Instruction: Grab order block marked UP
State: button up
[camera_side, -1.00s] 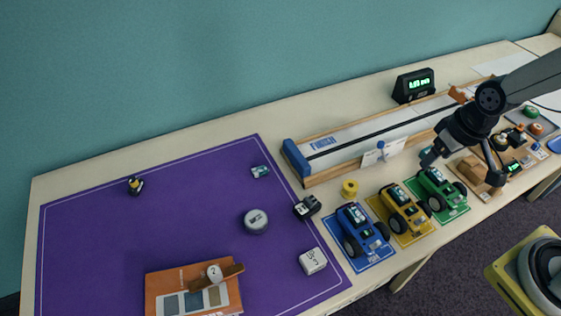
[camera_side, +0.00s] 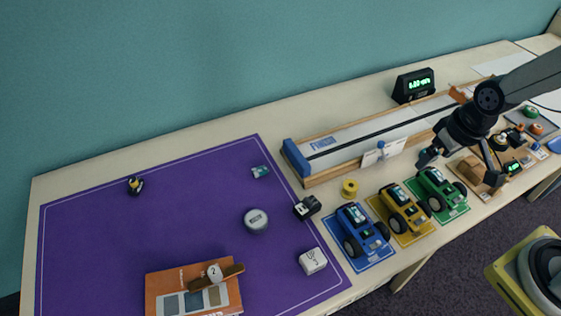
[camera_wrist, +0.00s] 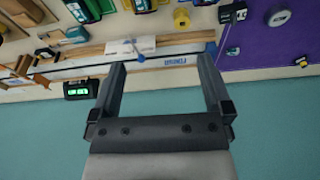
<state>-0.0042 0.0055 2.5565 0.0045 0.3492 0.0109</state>
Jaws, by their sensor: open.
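A white block (camera_side: 312,261) with dark marks on its faces sits on the purple mat's right part in the side view; the marks are too small to read surely. A black block (camera_side: 307,207) with white marks stands near the mat's right edge. It also shows in the wrist view (camera_wrist: 232,13), beyond the right finger. My gripper (camera_side: 460,166) is open and empty, above the area by the green car and track, well to the right of both blocks. Its two fingers frame the track in the wrist view (camera_wrist: 162,66).
Blue (camera_side: 361,232), yellow (camera_side: 404,212) and green (camera_side: 438,191) cars stand along the front edge. A yellow spool (camera_side: 349,188), a grey round tin (camera_side: 256,221) and an orange booklet (camera_side: 168,282) lie nearby. The long track (camera_side: 350,144) and clock (camera_side: 413,86) are behind. Much of the purple mat (camera_side: 110,235) is clear.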

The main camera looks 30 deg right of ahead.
jog(key=w+a+f+m+g+y, duration=0.1)
jog(key=w+a+f+m, duration=0.1)
jog(key=a+f+m, duration=0.3)
jog(key=w+a+f+m, duration=0.2)
jog(key=a+m, duration=0.1)
jog(key=a, duration=0.4)
jog(key=m+g, duration=0.2)
jog(key=m, duration=0.7)
send_over(314, 258)
jog(key=d, duration=0.1)
jog(key=shift+y, duration=0.4)
notch_tip(314, 258, down, 11)
jog(key=shift+w+d, duration=0.1)
jog(key=shift+f, duration=0.2)
jog(key=shift+f, duration=0.15)
jog(key=shift+a+f, duration=0.2)
jog(key=shift+f, duration=0.4)
jog(key=shift+a+f, duration=0.15)
jog(key=shift+f, duration=0.4)
jog(key=shift+a+f, duration=0.15)
jog(key=shift+f, duration=1.15)
jog(key=shift+a+f, duration=0.15)
jog(key=shift+f, duration=1.1)
